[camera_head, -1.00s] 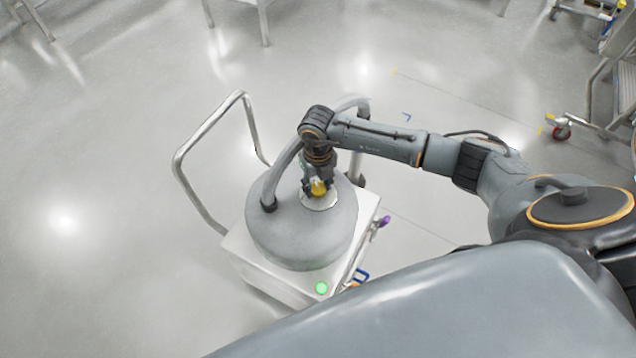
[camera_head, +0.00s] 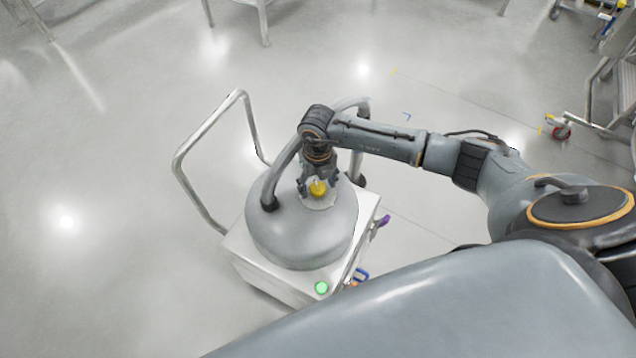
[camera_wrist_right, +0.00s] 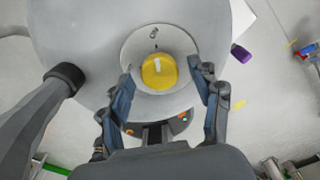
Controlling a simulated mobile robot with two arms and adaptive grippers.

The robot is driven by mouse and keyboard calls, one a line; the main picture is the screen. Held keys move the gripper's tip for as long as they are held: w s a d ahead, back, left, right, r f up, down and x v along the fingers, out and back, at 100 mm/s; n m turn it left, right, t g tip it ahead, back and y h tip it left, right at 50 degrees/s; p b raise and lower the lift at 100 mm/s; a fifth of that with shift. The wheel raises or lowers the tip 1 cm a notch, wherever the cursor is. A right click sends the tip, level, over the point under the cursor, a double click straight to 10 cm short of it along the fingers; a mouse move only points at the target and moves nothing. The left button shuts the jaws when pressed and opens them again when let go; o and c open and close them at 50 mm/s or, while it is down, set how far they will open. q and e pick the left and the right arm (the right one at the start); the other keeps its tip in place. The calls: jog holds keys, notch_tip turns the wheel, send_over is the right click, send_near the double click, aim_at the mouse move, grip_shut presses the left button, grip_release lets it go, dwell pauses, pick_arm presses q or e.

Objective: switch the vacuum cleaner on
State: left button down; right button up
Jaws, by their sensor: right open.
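The vacuum cleaner (camera_head: 285,235) has a grey domed top on a pale box-shaped base. A yellow round knob (camera_head: 318,189) sits on a light round plate on top of the dome. In the right wrist view the knob (camera_wrist_right: 159,73) carries a white mark near its upper side, pointing up in the picture. My right gripper (camera_head: 318,184) is over the dome, pointing down. In the wrist view its open fingers (camera_wrist_right: 162,76) stand on both sides of the knob, with gaps visible. My left gripper is out of view.
A bent metal push handle (camera_head: 205,128) rises left of the cleaner. A grey hose (camera_head: 283,168) arches from the dome behind my right gripper. A purple part (camera_head: 384,221) sticks out at the base's right. Wheeled steel equipment (camera_head: 600,95) stands far right. Floor on the left is clear.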

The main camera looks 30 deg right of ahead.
aim_at(318, 188)
notch_tip(318, 188, up, 12)
dwell(0.5)
dwell(0.4)
